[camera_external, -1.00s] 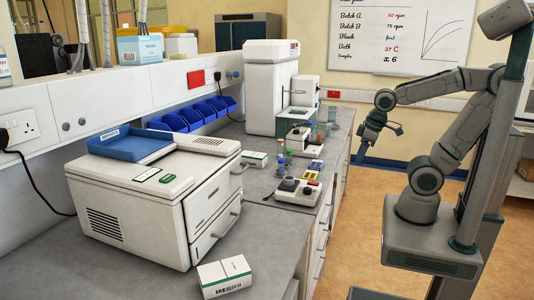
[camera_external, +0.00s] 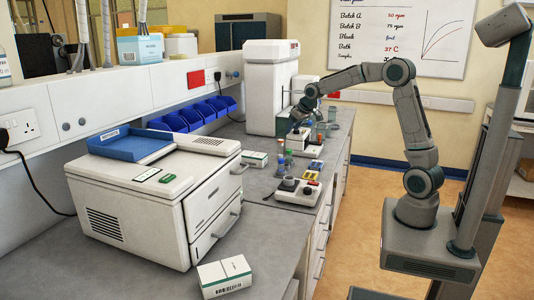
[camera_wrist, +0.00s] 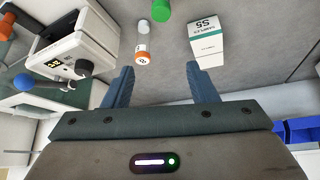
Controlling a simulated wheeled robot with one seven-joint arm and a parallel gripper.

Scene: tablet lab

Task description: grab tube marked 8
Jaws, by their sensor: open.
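In the wrist view a clear tube with an orange cap (camera_wrist: 143,57) stands ahead of my gripper (camera_wrist: 164,76), left of centre between the fingers. The cap bears a dark mark too small to read surely. In the external view my gripper (camera_external: 297,127) is over the bench near the small tubes (camera_external: 284,158), which are too small there to read.
A white carton (camera_wrist: 207,40) marked S5 lies right of the orange-capped tube. A white device with a display (camera_wrist: 62,50) stands at the left. In the external view, a large white instrument (camera_external: 270,90) stands behind my gripper and blue bins (camera_external: 198,113) line the wall.

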